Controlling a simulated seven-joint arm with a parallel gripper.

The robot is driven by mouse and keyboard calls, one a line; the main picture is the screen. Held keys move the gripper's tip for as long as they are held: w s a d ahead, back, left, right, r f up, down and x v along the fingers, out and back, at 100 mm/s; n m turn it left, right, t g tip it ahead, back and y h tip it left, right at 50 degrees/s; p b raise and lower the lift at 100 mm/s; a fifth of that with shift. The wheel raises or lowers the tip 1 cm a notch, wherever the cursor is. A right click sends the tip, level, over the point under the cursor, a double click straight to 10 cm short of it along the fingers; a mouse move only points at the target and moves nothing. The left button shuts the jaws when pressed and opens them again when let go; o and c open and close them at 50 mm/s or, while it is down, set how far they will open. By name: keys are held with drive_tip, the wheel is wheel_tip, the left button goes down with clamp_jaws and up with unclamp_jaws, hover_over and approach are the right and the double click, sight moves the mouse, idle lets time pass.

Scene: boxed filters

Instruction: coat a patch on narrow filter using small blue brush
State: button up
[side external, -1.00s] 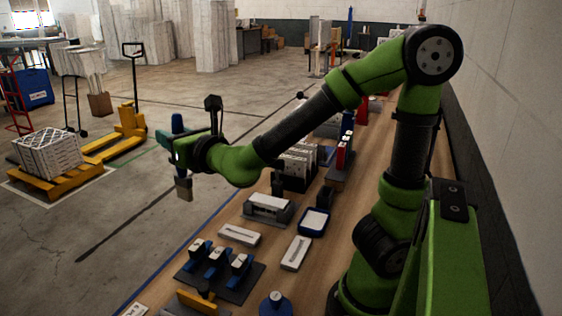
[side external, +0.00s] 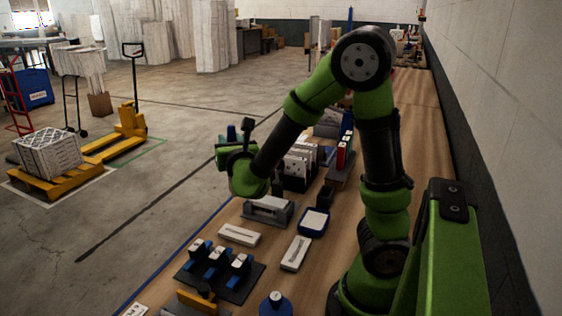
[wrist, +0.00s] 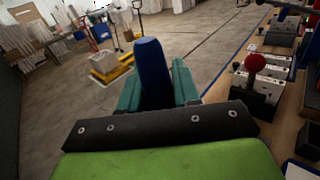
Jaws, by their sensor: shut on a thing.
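My gripper (wrist: 153,88) is shut on a blue handle (wrist: 151,72), which stands up between its teal fingers in the wrist view. I take it as the small blue brush; its bristles are hidden. In the side view my gripper (side external: 231,138) is partly hidden behind my wrist, above the bench's left edge. A pale filter-like piece (side external: 268,205) sits in a grey holder on the bench below it. Two flat pale strips (side external: 239,235) and (side external: 296,252) lie nearer the camera. I cannot tell which piece is the narrow filter.
A dark rack (side external: 245,283) holds several blue pieces with white labels. A blue-rimmed tray (side external: 314,222) lies near my arm. Upright boxed items (side external: 297,168) stand farther back. A red knob (wrist: 255,62) shows at right in the wrist view. Open floor lies left of the bench.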

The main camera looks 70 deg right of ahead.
drive_tip(key=s+d+f+m+g+h, duration=0.5)
drive_tip(key=s+d+m+g, duration=0.2)
drive_tip(key=s+d+g, duration=0.4)
drive_tip(key=s+m+g+y, duration=0.1)
drive_tip(key=s+m+g, duration=0.5)
drive_tip(key=s, duration=0.4)
wheel_tip(320, 180, down, 7)
drive_tip(key=n, duration=0.1)
drive_tip(key=shift+w+d+r, duration=0.2)
drive_tip(key=shift+w, duration=0.05)
drive_tip(key=shift+f, duration=0.6)
idle(0.6)
wheel_tip(320, 180, up, 7)
idle(0.9)
drive_tip(key=shift+w+a, duration=0.1)
drive_tip(key=shift+w, duration=0.05)
